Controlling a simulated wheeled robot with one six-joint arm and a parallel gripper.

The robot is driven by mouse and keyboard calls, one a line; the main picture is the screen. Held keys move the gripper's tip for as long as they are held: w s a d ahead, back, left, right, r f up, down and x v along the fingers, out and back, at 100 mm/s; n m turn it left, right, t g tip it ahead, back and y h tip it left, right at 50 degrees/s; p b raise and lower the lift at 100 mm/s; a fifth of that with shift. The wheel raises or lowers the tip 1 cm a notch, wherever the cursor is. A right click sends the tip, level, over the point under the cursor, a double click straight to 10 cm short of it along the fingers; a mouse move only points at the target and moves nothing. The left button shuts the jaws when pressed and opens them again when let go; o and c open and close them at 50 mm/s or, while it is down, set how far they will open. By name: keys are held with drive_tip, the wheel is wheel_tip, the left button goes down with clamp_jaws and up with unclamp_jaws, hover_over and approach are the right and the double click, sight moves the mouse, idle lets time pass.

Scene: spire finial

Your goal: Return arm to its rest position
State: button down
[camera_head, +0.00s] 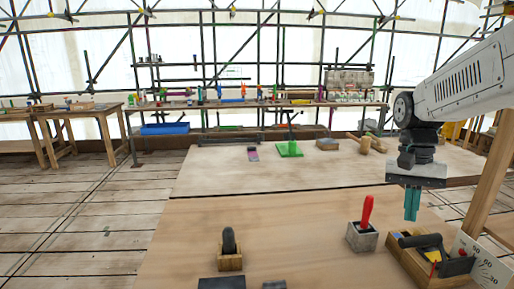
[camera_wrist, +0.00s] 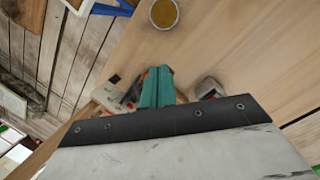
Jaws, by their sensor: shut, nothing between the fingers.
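My gripper (camera_head: 412,204) hangs from my white arm at the right of the head view, pointing down above the right side of the wooden table (camera_head: 290,220). Its teal fingers are shut together with nothing between them. In the wrist view the shut fingers (camera_wrist: 157,86) show at the middle, above the table top (camera_wrist: 240,50). In the head view the fingers appear between a grey block with a red-handled tool (camera_head: 366,222) and a wooden box of tools (camera_head: 425,262). They look to be above these and apart from them.
A wooden block with a dark-handled tool (camera_head: 229,250) stands at the table's front left. A green item (camera_head: 289,149), a mallet (camera_head: 371,143) and a small box (camera_head: 327,144) lie farther back. An angle-marked board (camera_head: 480,265) stands at right. The table's middle is clear.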

drive_tip(key=s+a+n+t, duration=0.2)
drive_tip(key=s+a+n, duration=0.1)
drive_tip(key=s, duration=0.7)
drive_tip(key=s+a+n+t, duration=0.2)
drive_tip(key=s+a+n, duration=0.1)
drive_tip(key=s, duration=0.7)
drive_tip(key=shift+s+a+f+n, duration=0.15)
drive_tip(key=shift+a+f+n, duration=0.05)
drive_tip(key=shift+n, duration=0.1)
